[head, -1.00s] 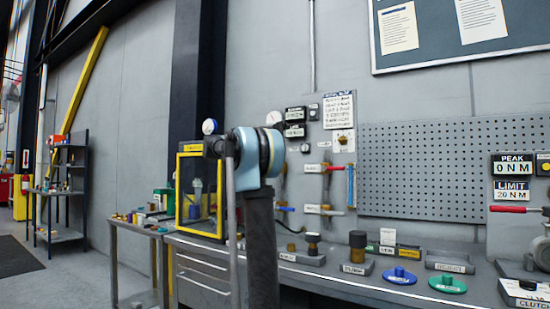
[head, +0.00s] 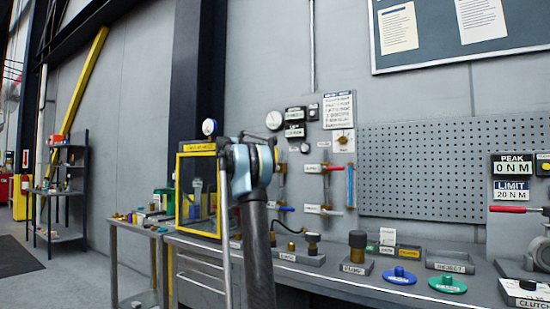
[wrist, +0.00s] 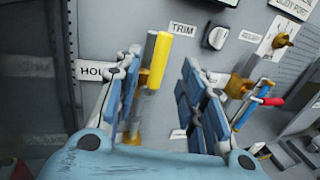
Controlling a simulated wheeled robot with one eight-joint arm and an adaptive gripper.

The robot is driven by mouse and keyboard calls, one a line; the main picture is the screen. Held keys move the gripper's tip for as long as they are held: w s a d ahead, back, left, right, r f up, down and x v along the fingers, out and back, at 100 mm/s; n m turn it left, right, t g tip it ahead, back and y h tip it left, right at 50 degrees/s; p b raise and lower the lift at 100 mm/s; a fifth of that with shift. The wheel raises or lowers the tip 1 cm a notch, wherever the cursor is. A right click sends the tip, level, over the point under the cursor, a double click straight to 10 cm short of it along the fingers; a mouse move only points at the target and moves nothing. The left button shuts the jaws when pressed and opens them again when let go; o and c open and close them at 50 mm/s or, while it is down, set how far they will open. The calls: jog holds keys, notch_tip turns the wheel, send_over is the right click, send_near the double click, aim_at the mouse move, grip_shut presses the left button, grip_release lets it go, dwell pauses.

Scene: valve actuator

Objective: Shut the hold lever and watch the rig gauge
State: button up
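In the wrist view a lever with a yellow grip (wrist: 157,58) stands upright on the wall panel, beside a partly covered label (wrist: 92,70) reading "HOL". My gripper (wrist: 160,75) is open, its two fingers on either side of the yellow grip in the picture; I cannot tell whether they touch it. A white round gauge (head: 274,120) is on the wall above the bench, and another round gauge (head: 209,127) sits above the yellow-framed case. Their readings are too small to tell, and neither has a readable rig label.
A red-tipped lever (wrist: 271,102) lies right of my fingers. The yellow-framed case (head: 181,190) stands close to my arm.

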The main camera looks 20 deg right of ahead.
jog(key=x, duration=0.8)
jog(key=shift+w+d, duration=0.1)
jog(key=shift+d, duration=0.2)
grip_shut()
